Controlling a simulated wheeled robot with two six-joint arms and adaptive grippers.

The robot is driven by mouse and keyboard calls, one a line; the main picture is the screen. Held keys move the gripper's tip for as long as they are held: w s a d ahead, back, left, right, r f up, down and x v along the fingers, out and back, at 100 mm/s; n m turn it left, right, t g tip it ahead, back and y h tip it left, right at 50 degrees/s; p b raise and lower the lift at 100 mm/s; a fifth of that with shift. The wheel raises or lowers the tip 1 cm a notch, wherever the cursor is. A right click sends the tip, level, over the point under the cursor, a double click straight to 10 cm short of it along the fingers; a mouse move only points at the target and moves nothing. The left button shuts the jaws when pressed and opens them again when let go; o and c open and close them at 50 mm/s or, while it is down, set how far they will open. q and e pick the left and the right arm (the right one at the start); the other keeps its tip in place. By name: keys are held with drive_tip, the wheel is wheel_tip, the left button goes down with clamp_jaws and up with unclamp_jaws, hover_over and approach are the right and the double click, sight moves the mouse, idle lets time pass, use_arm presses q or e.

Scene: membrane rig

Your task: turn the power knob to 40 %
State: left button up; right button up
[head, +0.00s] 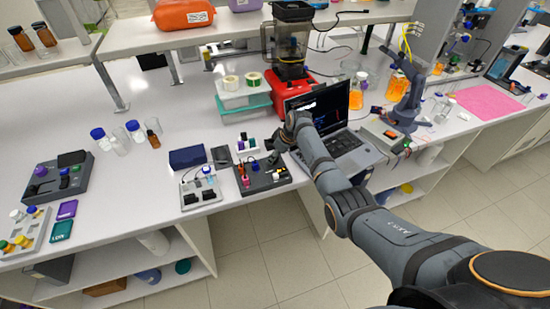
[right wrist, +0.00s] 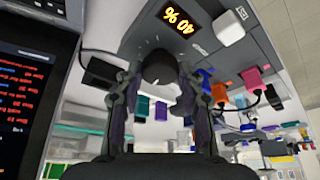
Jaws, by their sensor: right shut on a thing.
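The power knob (right wrist: 160,68) is a dark round knob on the face of a grey box (right wrist: 215,55) in the right wrist view. A display (right wrist: 181,20) with yellow digits on this box appears upside down and reads 40 %. My right gripper (right wrist: 158,88) has one finger on each side of the knob and is shut on it. In the head view, my right gripper (head: 280,143) reaches down over the dark box (head: 270,184) near the bench front, and my arm hides the knob there. My left gripper is in neither view.
An open laptop (head: 345,143) stands right beside the gripper. A grey box with sockets (head: 201,196) and a navy box (head: 187,157) are to the left. A blender on a red base (head: 290,90) stands behind.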

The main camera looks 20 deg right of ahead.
drive_tip(key=shift+w+d+n+y+b, duration=0.1)
drive_tip(key=shift+n+y+b, duration=0.3)
drive_tip(key=shift+n+b, duration=0.45)
drive_tip(key=shift+n+g, duration=0.25)
drive_tip(key=shift+g, duration=0.05)
drive_tip(key=o, duration=1.2)
drive_tip(key=shift+c, duration=0.2)
drive_tip(key=shift+r, duration=0.25)
drive_tip(key=v, duration=1.1)
drive_tip(key=shift+r, duration=0.25)
